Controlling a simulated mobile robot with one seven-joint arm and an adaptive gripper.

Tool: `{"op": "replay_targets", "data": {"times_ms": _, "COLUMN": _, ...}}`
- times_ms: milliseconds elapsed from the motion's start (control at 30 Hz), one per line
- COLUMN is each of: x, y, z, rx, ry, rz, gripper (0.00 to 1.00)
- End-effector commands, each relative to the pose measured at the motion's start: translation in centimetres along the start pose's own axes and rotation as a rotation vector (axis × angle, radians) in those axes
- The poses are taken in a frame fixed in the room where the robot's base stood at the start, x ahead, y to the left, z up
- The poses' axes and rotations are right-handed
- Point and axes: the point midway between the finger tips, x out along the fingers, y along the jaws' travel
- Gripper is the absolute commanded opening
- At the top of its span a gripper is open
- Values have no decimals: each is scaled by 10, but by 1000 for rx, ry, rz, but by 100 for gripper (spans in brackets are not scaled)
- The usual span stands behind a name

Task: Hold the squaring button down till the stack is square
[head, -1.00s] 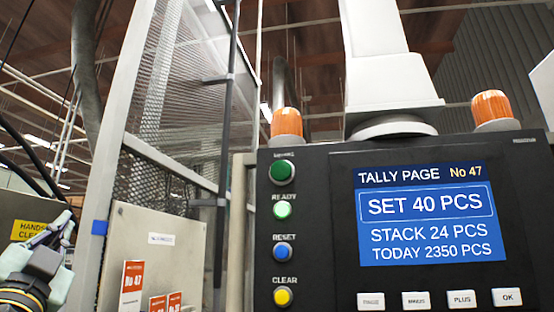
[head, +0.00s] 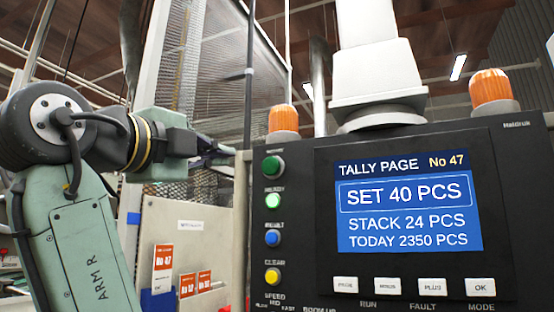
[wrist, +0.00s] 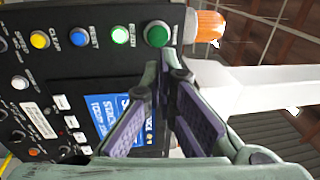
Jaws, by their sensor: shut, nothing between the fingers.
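The control panel (head: 295,275) carries a column of buttons on its left: a dark green button (head: 273,166), a lit green READY lamp or button (head: 273,201), a blue RESET button (head: 272,238) and a yellow CLEAR button (head: 272,276). No squaring label is readable; a white button (wrist: 20,82) sits lower on the panel in the wrist view. My gripper (head: 228,151) is shut and empty, left of the panel's upper edge in the head view. In the wrist view its fingertips (wrist: 164,68) appear near the green button (wrist: 157,34); contact cannot be told.
The screen (head: 408,205) reads SET 40 PCS, STACK 24 PCS, with several keys below. Orange beacons (head: 283,118) and a white column (head: 372,60) stand above the panel. A mesh guard (head: 215,70) and a plate with red-and-white cards (head: 165,260) lie left.

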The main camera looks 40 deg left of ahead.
Motion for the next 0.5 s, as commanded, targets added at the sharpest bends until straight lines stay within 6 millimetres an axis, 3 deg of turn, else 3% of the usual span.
{"op": "replay_targets", "data": {"times_ms": 500, "x": 5, "y": -2, "z": -3, "rx": 14, "ry": 8, "rz": 11, "gripper": 0}}
